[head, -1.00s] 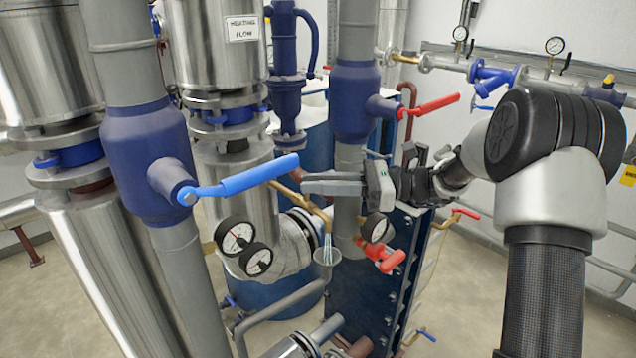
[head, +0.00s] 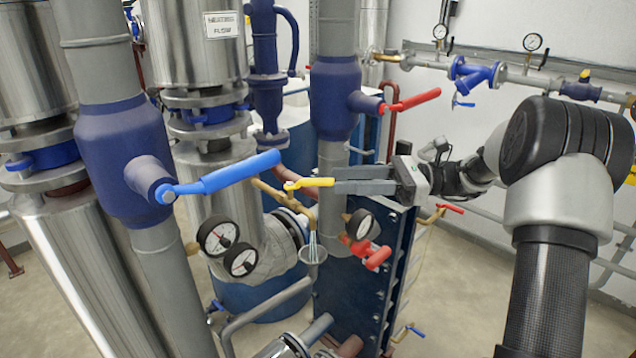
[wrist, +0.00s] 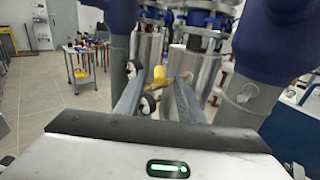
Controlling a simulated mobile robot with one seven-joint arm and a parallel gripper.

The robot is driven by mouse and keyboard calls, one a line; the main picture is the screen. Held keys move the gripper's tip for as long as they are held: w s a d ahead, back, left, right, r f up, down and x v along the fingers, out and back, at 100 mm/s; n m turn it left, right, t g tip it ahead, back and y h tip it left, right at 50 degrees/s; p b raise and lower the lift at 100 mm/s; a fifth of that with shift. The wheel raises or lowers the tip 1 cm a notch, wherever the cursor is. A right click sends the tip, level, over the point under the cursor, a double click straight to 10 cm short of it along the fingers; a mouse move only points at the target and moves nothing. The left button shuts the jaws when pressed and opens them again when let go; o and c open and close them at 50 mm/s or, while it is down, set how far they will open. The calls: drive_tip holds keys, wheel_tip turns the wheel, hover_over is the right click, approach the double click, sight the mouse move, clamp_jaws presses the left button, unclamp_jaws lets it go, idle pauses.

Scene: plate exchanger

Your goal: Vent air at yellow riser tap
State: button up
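The yellow tap lever (head: 312,182) points to the right from the brass riser pipe (head: 270,190). A grey funnel (head: 312,255) stands below the tap, with thin pale streaks above it; I cannot tell if they are flowing liquid. My gripper (head: 336,180) is right of the lever, its fingertips close to the lever's free end. In the wrist view the yellow lever (wrist: 159,76) shows between the two spread fingers (wrist: 157,98), near their tips. The gripper is open and holds nothing; contact with the lever cannot be made out.
A blue lever (head: 222,172) sits front left and a red lever (head: 412,100) above my gripper. A red valve handle (head: 376,257) and dial gauges (head: 217,236) lie below. The plate exchanger (head: 375,290) stands beneath my arm. Open floor shows at the right.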

drive_tip(key=d, duration=0.8)
